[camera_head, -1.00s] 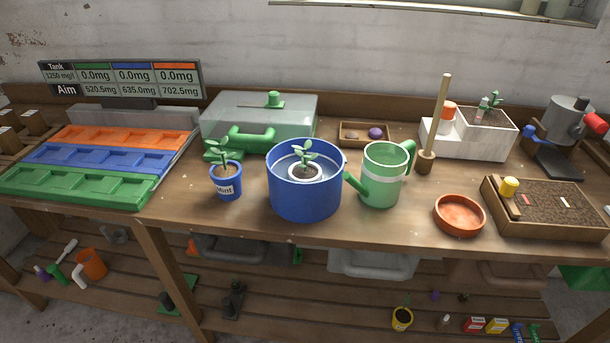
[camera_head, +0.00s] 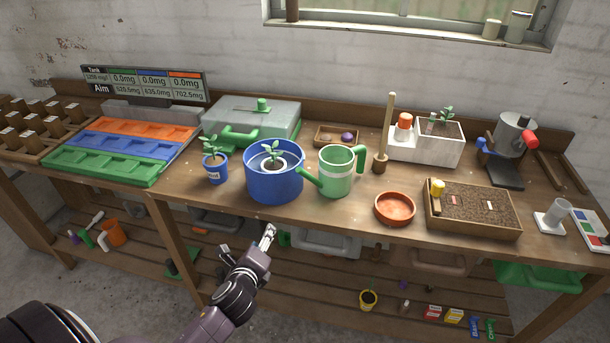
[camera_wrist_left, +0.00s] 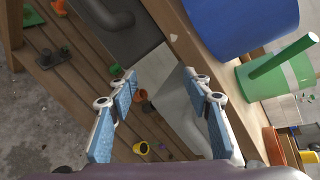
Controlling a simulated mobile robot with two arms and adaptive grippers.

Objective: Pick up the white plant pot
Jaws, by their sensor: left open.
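The white plant pot (camera_head: 271,169) holds dark soil and a small green seedling. It stands inside the round blue tub (camera_head: 274,187) on the workbench, so its lower part is hidden by the tub wall. My left gripper (camera_head: 247,241) is open and empty, in front of the bench edge and below the tub. In the left wrist view my left gripper (camera_wrist_left: 159,78) has its blue-padded fingers apart with nothing between them. That view shows the outside of the blue tub (camera_wrist_left: 240,25) at upper right, but not the white pot. My right gripper is in no view.
A blue labelled pot (camera_head: 215,170) stands left of the tub. A green watering can (camera_head: 336,172) stands close on its right, spout toward it. A clear-lidded box (camera_head: 255,118) is behind. The bench's front edge (camera_head: 300,207) lies between my gripper and the tub.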

